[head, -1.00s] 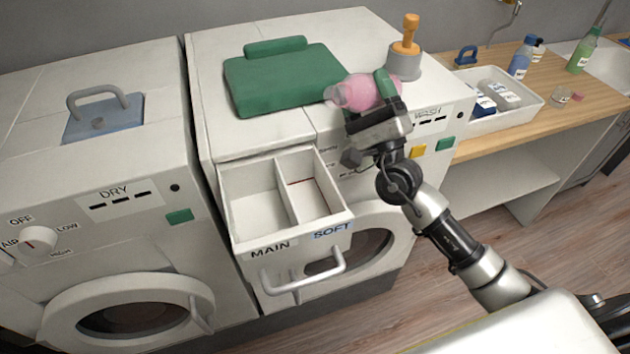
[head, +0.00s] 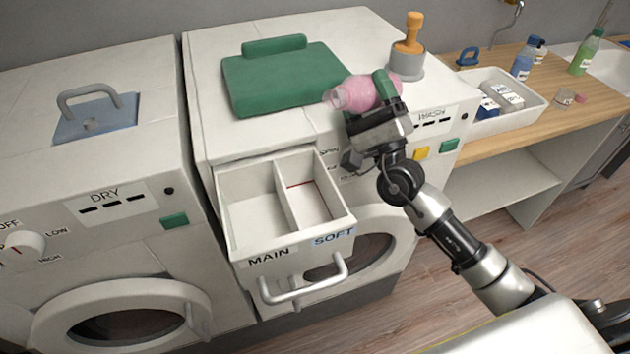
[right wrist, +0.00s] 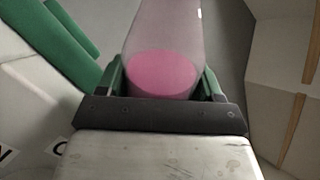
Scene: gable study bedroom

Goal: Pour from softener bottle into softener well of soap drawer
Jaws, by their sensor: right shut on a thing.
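The softener bottle (head: 362,93) is translucent with pink liquid inside. It lies tilted close to horizontal, with its neck to the left. My right gripper (head: 384,100) is shut around it above the washer's front right. The right wrist view shows the bottle (right wrist: 163,60) between the green fingers, with a pink liquid surface. The soap drawer (head: 249,246) is pulled out and has two wells. The softener well (head: 318,205), marked SOFT, is the right one and has a red line inside. In the head view the bottle's mouth is above and beyond this well. My left gripper is not in view.
A dryer (head: 90,150) stands left. A white tray (head: 500,105) and several bottles stand on the wooden counter (head: 475,150) at right.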

